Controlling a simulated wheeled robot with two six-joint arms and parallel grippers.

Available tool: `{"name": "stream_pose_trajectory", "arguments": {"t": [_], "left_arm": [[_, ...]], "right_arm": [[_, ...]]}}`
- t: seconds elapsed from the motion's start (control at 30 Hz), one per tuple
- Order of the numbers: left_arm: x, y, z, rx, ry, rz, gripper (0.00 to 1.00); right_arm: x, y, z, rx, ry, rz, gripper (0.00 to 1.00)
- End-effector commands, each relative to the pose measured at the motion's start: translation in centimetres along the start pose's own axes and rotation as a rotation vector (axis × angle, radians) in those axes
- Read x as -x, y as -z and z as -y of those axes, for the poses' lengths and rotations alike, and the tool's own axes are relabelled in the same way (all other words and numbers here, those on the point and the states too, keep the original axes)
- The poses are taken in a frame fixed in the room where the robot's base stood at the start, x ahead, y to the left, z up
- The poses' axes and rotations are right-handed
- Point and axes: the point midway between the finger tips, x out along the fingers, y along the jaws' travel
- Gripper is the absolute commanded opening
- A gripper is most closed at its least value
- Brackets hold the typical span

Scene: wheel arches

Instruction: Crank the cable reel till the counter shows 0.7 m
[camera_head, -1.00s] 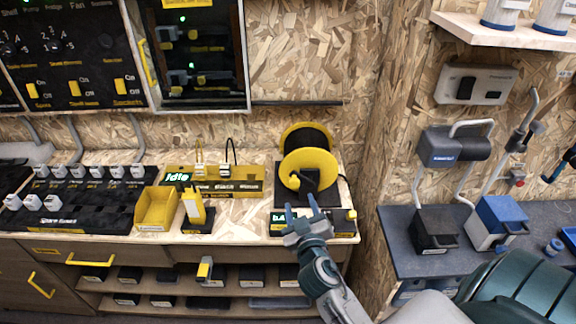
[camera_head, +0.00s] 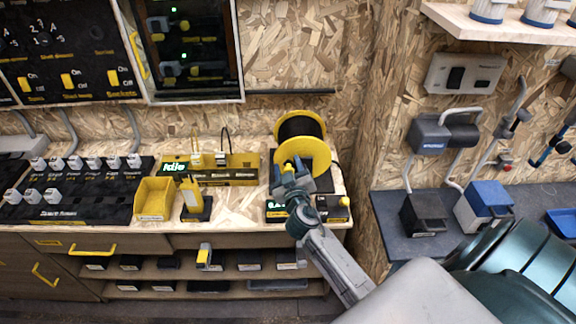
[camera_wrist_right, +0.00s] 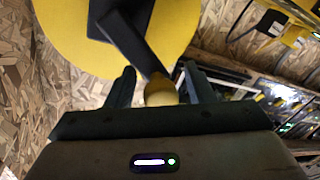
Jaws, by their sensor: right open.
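The cable reel (camera_head: 318,152) has yellow flanges and black cable, and stands on a black base at the right end of the bench. Its yellow crank knob shows in the right wrist view (camera_wrist_right: 160,92), at the end of a black crank arm (camera_wrist_right: 128,40). My right gripper (camera_head: 287,170) is at the reel's front face; in the wrist view its open fingers (camera_wrist_right: 157,88) stand on either side of the knob. I cannot tell whether they touch it. The counter (camera_head: 277,209) on the base is partly hidden by my gripper, and its reading is not legible. My left gripper is not in view.
A yellow bin (camera_head: 155,198) and a yellow-and-black tool on a stand (camera_head: 194,203) are left of the reel. Behind them is a yellow station (camera_head: 215,170) with a green display. A wooden wall edge stands close right of the reel.

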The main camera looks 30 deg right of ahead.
Motion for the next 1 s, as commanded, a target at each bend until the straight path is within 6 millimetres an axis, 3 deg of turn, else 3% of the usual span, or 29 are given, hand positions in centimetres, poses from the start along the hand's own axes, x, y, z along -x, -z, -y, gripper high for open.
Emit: {"name": "stream_pose_trajectory", "arguments": {"t": [0.2,0.4,0.47,1.0], "left_arm": [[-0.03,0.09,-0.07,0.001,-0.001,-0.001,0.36],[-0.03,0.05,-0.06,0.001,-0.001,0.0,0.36],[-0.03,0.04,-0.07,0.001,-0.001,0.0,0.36],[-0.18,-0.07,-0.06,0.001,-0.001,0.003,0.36]], "right_arm": [[-0.01,-0.03,0.02,0.0,0.0,0.0,0.48],[0.01,-0.04,0.03,-0.001,0.001,0.0,0.09],[0.01,-0.04,0.04,-0.001,0.001,0.001,0.0],[-0.08,-0.15,0.18,-0.008,0.002,0.002,0.0]]}}
